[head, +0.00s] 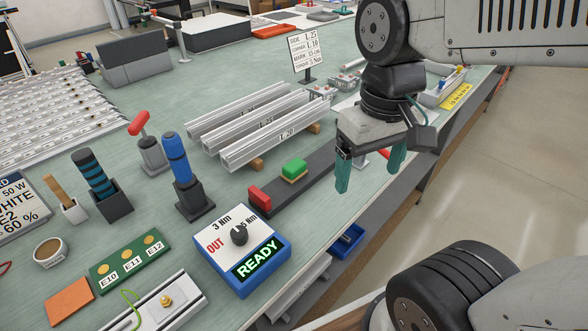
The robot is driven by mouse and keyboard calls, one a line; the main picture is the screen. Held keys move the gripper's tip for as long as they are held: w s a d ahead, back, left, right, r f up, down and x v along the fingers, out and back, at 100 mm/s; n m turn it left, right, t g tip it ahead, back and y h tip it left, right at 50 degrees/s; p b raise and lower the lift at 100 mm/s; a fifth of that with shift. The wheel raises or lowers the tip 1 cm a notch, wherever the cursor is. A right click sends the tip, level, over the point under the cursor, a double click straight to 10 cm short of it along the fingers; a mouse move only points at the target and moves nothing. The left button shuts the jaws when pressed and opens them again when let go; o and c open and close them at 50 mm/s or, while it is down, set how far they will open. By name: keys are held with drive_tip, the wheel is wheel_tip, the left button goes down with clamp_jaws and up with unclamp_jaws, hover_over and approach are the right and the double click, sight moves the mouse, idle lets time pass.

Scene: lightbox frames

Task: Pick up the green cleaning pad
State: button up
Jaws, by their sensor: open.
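The green cleaning pad (294,169) lies on a long dark grey bar-like tray (320,163) near the table's right edge. It has a green top and a paler yellowish lower layer. My gripper (367,177) is in the upper right, with its two teal fingers pointing down. The fingers are apart with nothing between them. In the picture the gripper is to the right of the pad and apart from it.
A red block (259,199) sits at the tray's near end. A READY control box (242,250) stands in front. Blue-handled driver (177,160) stands to the left. Aluminium profiles (262,135) lie behind the pad. A sign (307,53) stands farther back. Floor is open at right.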

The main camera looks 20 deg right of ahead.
drive_tip(key=w+a+f+n+g, duration=0.1)
drive_tip(key=w+f, duration=0.3)
drive_tip(key=w, duration=0.4)
drive_tip(key=w+a+f+n, duration=0.15)
drive_tip(key=w+f, duration=0.25)
drive_tip(key=w, duration=0.5)
drive_tip(key=n+t, duration=0.1)
drive_tip(key=n, duration=0.1)
hover_over(294, 164)
drive_tip(key=shift+s+d+f, duration=0.1)
drive_tip(key=shift+d+f, duration=0.2)
drive_tip(key=shift+f, duration=0.1)
drive_tip(key=f, duration=0.7)
drive_tip(key=shift+a+f, duration=0.25)
drive_tip(key=shift+f, duration=0.05)
drive_tip(key=c, duration=1.2)
drive_tip(key=shift+r, duration=0.1)
